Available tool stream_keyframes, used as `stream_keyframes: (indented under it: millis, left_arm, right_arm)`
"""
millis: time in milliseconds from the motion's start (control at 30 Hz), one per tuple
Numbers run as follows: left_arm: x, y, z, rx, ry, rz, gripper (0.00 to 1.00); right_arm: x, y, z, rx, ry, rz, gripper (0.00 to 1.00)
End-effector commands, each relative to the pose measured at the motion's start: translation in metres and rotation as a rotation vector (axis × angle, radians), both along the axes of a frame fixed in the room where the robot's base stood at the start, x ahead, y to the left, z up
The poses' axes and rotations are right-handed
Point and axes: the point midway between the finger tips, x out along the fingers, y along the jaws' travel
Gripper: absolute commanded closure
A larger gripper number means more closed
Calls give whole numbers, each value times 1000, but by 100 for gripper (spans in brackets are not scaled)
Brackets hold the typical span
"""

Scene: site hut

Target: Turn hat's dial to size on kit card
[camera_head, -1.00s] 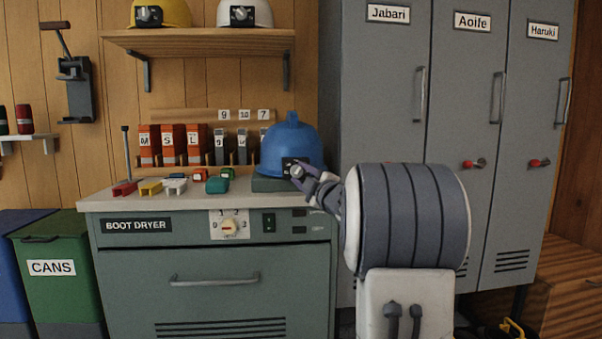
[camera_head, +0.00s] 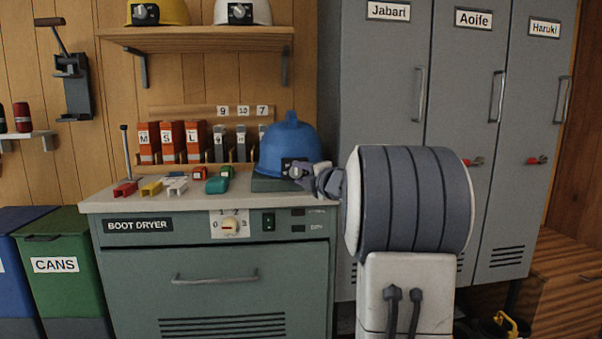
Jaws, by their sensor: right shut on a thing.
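The blue hat (camera_head: 288,142) sits upright on a dark green block at the right end of the boot dryer's top. Its black dial unit (camera_head: 288,164) is at the lower front right of the hat, and partly hidden by my right gripper. My right gripper (camera_head: 297,171) is shut on the dial, with its wrist to the right of the hat. The dial's setting is too small and covered to read. I cannot make out a kit card. My left gripper is not in view.
The boot dryer (camera_head: 213,282) carries small coloured clips (camera_head: 150,189) and a rack of orange and grey boxes. A shelf (camera_head: 200,38) above holds a yellow hat (camera_head: 170,12) and a white hat (camera_head: 258,12). Grey lockers (camera_head: 380,90) stand close on the right.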

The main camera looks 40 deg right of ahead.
Motion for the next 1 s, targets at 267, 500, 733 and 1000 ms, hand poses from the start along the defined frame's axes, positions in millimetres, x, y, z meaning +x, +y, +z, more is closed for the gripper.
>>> stream_keyframes:
  millis: [267, 500, 733, 1000]
  left_arm:
    - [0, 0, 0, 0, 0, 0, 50]
    - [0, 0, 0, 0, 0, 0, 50]
    - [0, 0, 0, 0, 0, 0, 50]
    - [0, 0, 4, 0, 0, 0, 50]
  right_arm:
    - [0, 0, -1, -4, 4, 1, 100]
    - [0, 0, -1, -4, 3, 1, 28]
    - [0, 0, 0, -4, 3, 1, 28]
    - [-24, 3, 3, -4, 2, -3, 28]
